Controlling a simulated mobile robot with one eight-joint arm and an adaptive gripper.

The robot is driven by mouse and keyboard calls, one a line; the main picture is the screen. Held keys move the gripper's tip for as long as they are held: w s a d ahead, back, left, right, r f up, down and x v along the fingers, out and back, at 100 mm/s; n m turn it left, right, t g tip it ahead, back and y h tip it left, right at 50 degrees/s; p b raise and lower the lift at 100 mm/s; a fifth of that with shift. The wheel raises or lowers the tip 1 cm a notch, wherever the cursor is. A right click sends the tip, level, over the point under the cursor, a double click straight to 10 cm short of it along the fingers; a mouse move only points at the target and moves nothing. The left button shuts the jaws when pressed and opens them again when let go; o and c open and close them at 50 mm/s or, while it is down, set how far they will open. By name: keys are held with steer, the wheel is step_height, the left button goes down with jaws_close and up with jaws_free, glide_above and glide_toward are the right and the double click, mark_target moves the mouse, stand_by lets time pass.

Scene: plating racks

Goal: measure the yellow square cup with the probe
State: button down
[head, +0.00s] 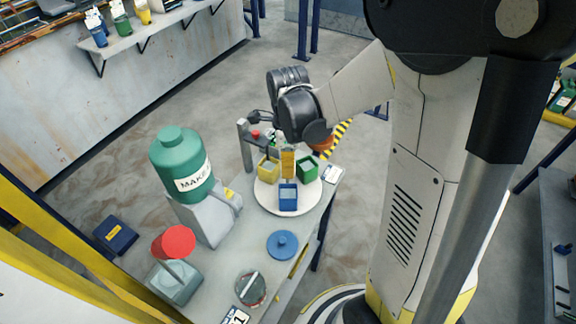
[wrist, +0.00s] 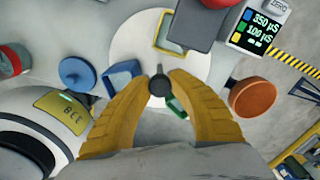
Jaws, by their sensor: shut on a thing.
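The yellow square cup (head: 268,170) stands at the back left of a round white turntable (head: 262,198). In the wrist view the yellow cup (wrist: 163,34) is partly covered by a grey box (wrist: 189,22). A blue square cup (head: 288,197) and a green square cup (head: 308,168) share the turntable. My gripper (wrist: 159,88) is shut on the dark probe (wrist: 159,84), whose round end faces the wrist camera. In the head view my gripper (head: 288,163) is over the turntable between the cups. The probe's lower end is hidden.
A display (wrist: 256,34) reads 350 and 100 µS beside the grey box. A green tank (head: 182,160), a red-topped stand (head: 175,245) and a blue round lid (head: 283,244) stand on the bench left and front. An orange round thing (wrist: 252,97) is near the bench's edge.

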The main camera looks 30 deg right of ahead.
steer(key=c, duration=1.2)
jaws_free()
step_height(320, 180, up, 12)
steer(key=s+a+n+t, duration=0.1)
steer(key=s+n+t, duration=0.1)
steer(key=n, duration=0.5)
steer(key=s+a+n+t+b, duration=0.1)
steer(key=s+n, duration=0.3)
steer(key=n, duration=0.4)
steer(key=s+a+n+t+b, duration=0.1)
steer(key=s+a+n+t, duration=0.2)
steer(key=n, duration=0.5)
steer(key=shift+s+a+t, duration=0.1)
steer(key=shift+s+t, duration=0.45)
steer(key=shift+t, duration=0.05)
